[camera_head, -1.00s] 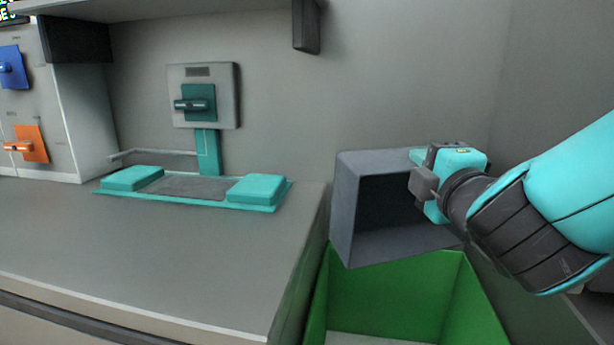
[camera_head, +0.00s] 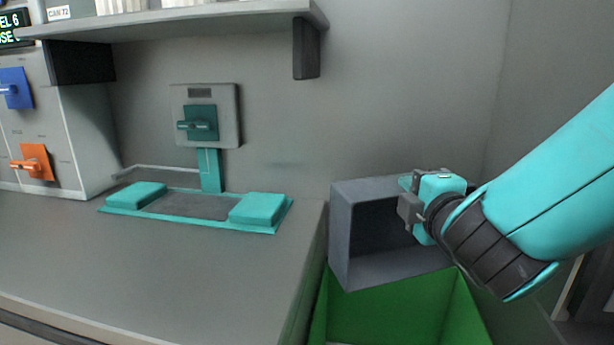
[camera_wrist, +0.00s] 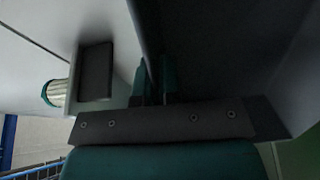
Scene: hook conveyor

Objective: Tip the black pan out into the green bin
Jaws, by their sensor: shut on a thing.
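The black pan (camera_head: 341,238) is a deep, dark grey box in the head view. It is turned on its side above the green bin (camera_head: 400,308), with its open side facing the camera. The visible part of its inside is dark, and I see no loose contents. My gripper (camera_head: 416,212) is shut on the pan's right-hand wall. In the wrist view the fingers (camera_wrist: 155,80) pinch a thin dark wall. The green bin stands below the pan, and the picture's lower edge cuts it off.
A grey counter (camera_head: 150,260) fills the left, its edge close beside the bin. On it is a teal-padded scale-like plate (camera_head: 195,207) with a wall-side unit (camera_head: 205,115). A shelf (camera_head: 180,22) with a dark bracket (camera_head: 306,48) overhangs above.

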